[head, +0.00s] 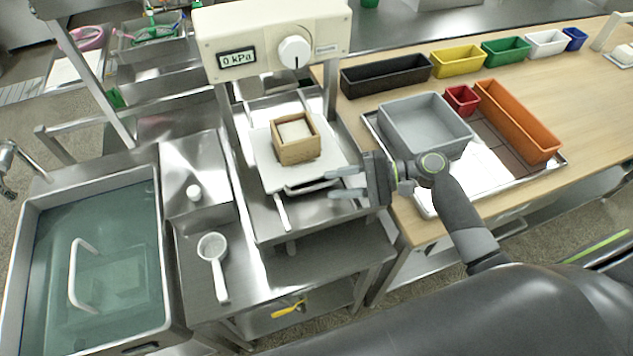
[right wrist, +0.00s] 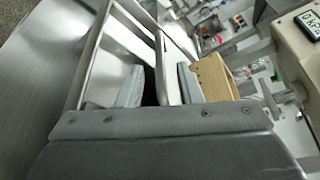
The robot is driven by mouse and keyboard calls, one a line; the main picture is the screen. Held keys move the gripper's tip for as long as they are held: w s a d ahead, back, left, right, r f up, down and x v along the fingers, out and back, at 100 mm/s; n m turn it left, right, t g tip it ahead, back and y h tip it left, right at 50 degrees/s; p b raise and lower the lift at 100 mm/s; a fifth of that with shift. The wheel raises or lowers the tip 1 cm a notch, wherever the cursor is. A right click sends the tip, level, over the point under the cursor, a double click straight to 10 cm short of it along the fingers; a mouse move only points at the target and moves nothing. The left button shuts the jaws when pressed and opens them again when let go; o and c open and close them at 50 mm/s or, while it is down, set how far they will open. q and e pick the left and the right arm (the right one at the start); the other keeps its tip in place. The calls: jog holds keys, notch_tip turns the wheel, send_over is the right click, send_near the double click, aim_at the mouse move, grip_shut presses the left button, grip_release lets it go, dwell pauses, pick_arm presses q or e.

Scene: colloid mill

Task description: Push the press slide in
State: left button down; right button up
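The press (head: 272,35) has a cream head with a display reading 0 kPa and a white knob. Below it, the pale press slide (head: 268,172) sticks out toward me over the metal bed. A wooden box mould (head: 297,150) with a whitish block inside stands on the slide. My right gripper (head: 336,183) is just right of the slide's front edge, its two fingers apart and pointing left. In the right wrist view the fingers (right wrist: 158,88) are apart, with a pale edge showing near them; contact is unclear. The mould (right wrist: 215,78) appears beyond. My left gripper is not in view.
A water-filled sink (head: 110,285) is at left, with a white strainer (head: 212,246) on the steel counter beside it. A grey tub (head: 425,122) stands on a tray at right, close to my right arm. Coloured bins line the wooden table.

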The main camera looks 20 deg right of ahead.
aim_at(323, 186)
jog(key=shift+p+x, duration=0.35)
jog(key=shift+x, duration=2.2)
jog(key=shift+c, duration=0.3)
grip_shut()
